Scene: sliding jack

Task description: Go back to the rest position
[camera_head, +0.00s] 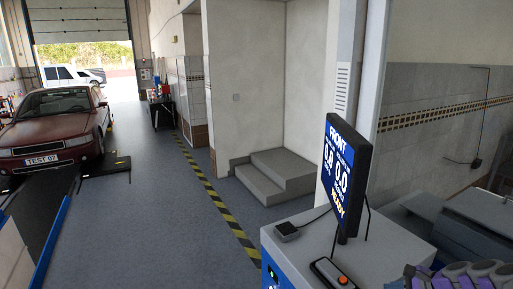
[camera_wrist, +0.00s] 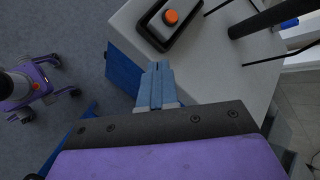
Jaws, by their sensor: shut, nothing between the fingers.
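My gripper (camera_wrist: 158,68) shows in the wrist view, with its two blue fingers together and nothing between them. It is beside the edge of a grey-topped cabinet (camera_wrist: 225,58), in front of a black control box with an orange button (camera_wrist: 170,17). The fingertips appear apart from the box, but their height relative to the cabinet top is hard to tell. In the head view, a purple part of my arm is at the bottom right corner, and the gripper fingers are out of view.
The cabinet (camera_head: 390,255) bears a screen (camera_head: 345,178) reading FRONT, 0.0 and READY, and the button box (camera_head: 335,274). Grey steps (camera_head: 275,172) stand behind. A dark red car (camera_head: 55,127) is at the left. The grey floor (camera_head: 150,225) between is clear.

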